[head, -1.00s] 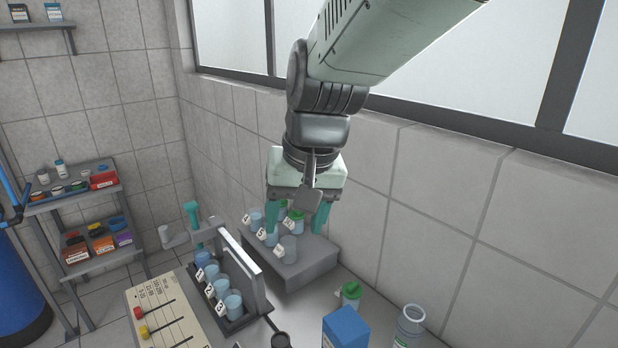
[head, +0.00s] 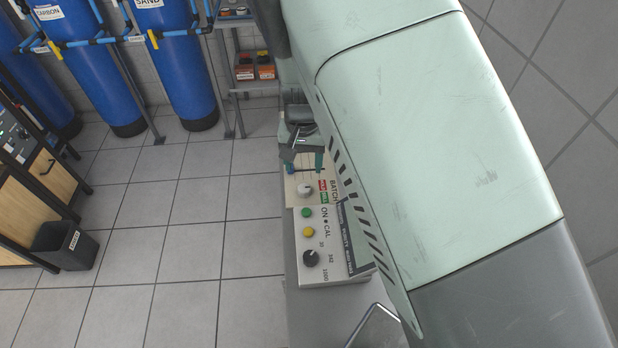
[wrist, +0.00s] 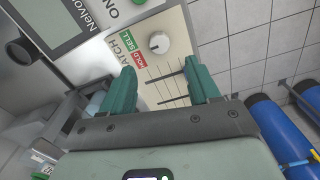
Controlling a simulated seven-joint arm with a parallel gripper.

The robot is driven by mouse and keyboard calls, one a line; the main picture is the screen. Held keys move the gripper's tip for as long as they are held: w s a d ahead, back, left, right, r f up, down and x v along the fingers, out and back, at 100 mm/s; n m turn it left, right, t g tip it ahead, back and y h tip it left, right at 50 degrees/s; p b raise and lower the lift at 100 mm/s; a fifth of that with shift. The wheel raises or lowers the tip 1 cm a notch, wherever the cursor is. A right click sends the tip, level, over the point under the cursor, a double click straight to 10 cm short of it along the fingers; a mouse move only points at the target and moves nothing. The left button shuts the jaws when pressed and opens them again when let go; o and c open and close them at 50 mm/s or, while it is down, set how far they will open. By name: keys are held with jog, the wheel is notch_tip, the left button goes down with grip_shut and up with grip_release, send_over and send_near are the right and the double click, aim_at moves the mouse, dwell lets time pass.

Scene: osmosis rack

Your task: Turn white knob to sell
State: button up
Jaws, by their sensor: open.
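The white knob (head: 304,189) is on the beige BATCH panel, beside a red HOLD label (head: 323,185) and a green SELL label (head: 325,197). In the wrist view the knob (wrist: 159,42) is just beyond my fingertips, roughly centred between them, with SELL (wrist: 127,39) and HOLD (wrist: 139,60) to its left. My gripper (wrist: 160,67) is open and empty, with teal fingers apart above the panel. In the head view it is partly hidden by my arm.
Slider slots (wrist: 170,88) lie under my fingers. Blue tanks (head: 185,70) and a bin (head: 64,245) stand left. The floor between is clear.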

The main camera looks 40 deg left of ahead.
aim_at(304, 187)
notch_tip(304, 187, down, 9)
dwell(0.3)
jog(key=shift+c, duration=0.4)
jog(key=c, duration=1)
